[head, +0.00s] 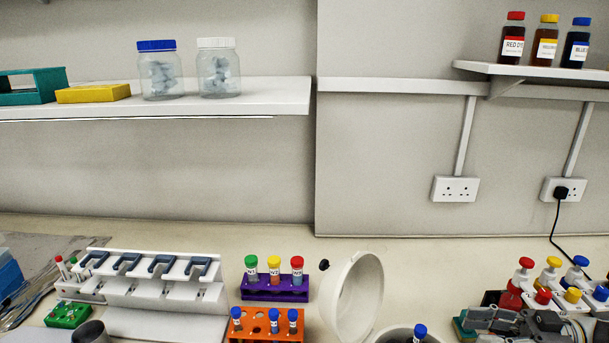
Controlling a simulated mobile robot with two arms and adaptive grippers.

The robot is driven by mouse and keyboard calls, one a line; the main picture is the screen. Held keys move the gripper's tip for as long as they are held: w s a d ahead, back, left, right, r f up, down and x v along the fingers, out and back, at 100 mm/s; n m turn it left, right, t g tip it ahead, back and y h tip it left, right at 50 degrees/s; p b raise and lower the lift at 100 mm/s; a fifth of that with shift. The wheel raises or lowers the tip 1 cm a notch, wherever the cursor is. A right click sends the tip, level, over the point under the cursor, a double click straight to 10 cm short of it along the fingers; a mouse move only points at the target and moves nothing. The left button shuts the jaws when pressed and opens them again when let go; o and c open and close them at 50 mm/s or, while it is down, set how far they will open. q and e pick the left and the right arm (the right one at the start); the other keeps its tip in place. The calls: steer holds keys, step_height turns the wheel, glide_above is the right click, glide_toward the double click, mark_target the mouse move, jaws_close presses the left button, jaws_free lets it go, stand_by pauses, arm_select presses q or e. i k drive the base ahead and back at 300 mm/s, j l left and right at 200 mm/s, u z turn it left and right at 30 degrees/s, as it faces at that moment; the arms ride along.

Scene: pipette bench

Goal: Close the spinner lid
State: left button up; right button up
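The spinner stands at the bottom of the head view, its white round lid (352,297) raised upright on edge with its hollow inner side facing right. The spinner's bowl (382,337) is cut off by the lower edge of the view, and a blue-capped tube (420,332) shows inside it. My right gripper (490,319) is at the lower right, grey and partly cut off, to the right of the spinner and apart from the lid. Its finger opening is not clear. My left gripper cannot be made out; only a dark grey rounded part (90,333) shows at the lower left.
A purple rack (275,290) and an orange rack (255,324) of capped tubes stand left of the lid. A white pipette stand (150,290) is farther left. Red, yellow and blue dropper bottles (548,277) stand behind my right gripper. The bench behind the lid is clear.

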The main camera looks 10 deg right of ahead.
mark_target(350, 314)
steer(key=k+j, duration=0.35)
steer(key=j, duration=0.15)
steer(key=k+j, duration=0.35)
steer(key=j, duration=0.2)
steer(key=k+j, duration=0.35)
steer(key=j, duration=0.15)
